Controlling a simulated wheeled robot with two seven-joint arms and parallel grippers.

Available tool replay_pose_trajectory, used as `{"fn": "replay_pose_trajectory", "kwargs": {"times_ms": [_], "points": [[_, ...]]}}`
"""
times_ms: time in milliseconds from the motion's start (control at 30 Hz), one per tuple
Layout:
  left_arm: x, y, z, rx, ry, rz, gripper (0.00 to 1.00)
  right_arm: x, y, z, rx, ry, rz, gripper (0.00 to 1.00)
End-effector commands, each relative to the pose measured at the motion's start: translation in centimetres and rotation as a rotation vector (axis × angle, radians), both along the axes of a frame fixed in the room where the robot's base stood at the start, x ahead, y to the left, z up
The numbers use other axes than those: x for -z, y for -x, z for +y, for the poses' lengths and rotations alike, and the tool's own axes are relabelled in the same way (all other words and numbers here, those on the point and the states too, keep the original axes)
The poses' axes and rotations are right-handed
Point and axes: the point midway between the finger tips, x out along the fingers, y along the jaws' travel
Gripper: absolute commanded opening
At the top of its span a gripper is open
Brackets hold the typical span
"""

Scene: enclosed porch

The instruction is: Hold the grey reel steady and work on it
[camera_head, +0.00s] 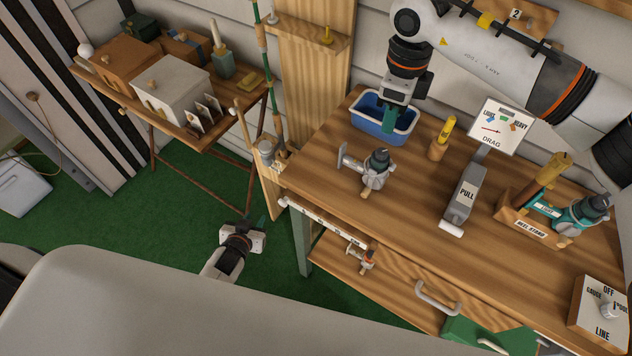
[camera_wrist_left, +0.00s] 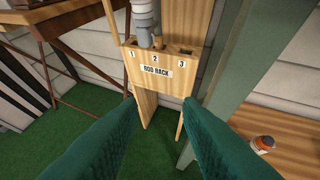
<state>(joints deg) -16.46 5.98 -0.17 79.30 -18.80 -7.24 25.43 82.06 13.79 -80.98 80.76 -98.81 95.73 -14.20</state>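A grey reel (camera_head: 375,172) with a dark cap sits on the workbench top (camera_head: 410,190), near its left end, with neither gripper touching it. A smaller grey reel with an orange part (camera_head: 362,257) lies on the lower shelf; part of it shows in the left wrist view (camera_wrist_left: 263,144). My left gripper (camera_head: 256,222) is below the bench's left end, over the green floor. Its green fingers (camera_wrist_left: 165,145) are spread with nothing between them, facing the rod rack (camera_wrist_left: 160,65). My right gripper (camera_head: 389,122) points down into a blue tub (camera_head: 366,126); its finger gap is unclear.
The bench also holds a yellow-topped tool (camera_head: 446,130), the PULL gauge (camera_head: 465,192), the DRAG sign (camera_head: 495,128), a teal reel (camera_head: 582,215) on the reel stand (camera_head: 520,222), and a LINE switch box (camera_head: 600,310). A side table (camera_head: 200,140) stands left. Green floor is open between.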

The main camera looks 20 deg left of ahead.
Motion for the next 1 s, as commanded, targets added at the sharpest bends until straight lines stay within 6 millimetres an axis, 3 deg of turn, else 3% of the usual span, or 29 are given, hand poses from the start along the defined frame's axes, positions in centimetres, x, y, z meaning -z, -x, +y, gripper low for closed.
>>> {"fn": "replay_pose_trajectory", "kwargs": {"times_ms": [33,167,200,300,400,500,633,833,1000], "points": [[-2.8,-1.7,0.6,-0.01,0.001,-0.07,0.32,0.0,0.0,0.0,0.0,0.0,0.0,0.36],[-9.9,-4.8,1.7,-0.032,0.007,-0.238,0.32,0.0,0.0,0.0,0.0,0.0,0.0,0.36],[-12.1,-5.5,1.2,-0.021,0.011,-0.293,0.32,0.0,0.0,0.0,0.0,0.0,0.0,0.36],[-16.0,-6.1,-3.1,0.076,0.028,-0.409,0.32,0.0,0.0,0.0,0.0,0.0,0.0,0.36],[-18.3,-5.9,-7.8,0.182,0.05,-0.486,0.32,0.0,0.0,0.0,0.0,0.0,0.0,0.36],[-19.4,-5.1,-11.8,0.271,0.068,-0.533,0.32,0.0,0.0,0.0,0.0,0.0,0.0,0.36],[-20.1,-4.2,-15.2,0.347,0.088,-0.567,0.32,0.0,0.0,0.0,0.0,0.0,0.0,0.36],[-20.5,-4.3,-17.0,0.386,0.098,-0.586,0.32,0.0,0.0,0.0,0.0,0.0,0.0,0.36],[-20.6,-6.6,-17.7,0.385,0.098,-0.587,0.32,0.0,0.0,0.0,0.0,0.0,0.0,0.36]]}}
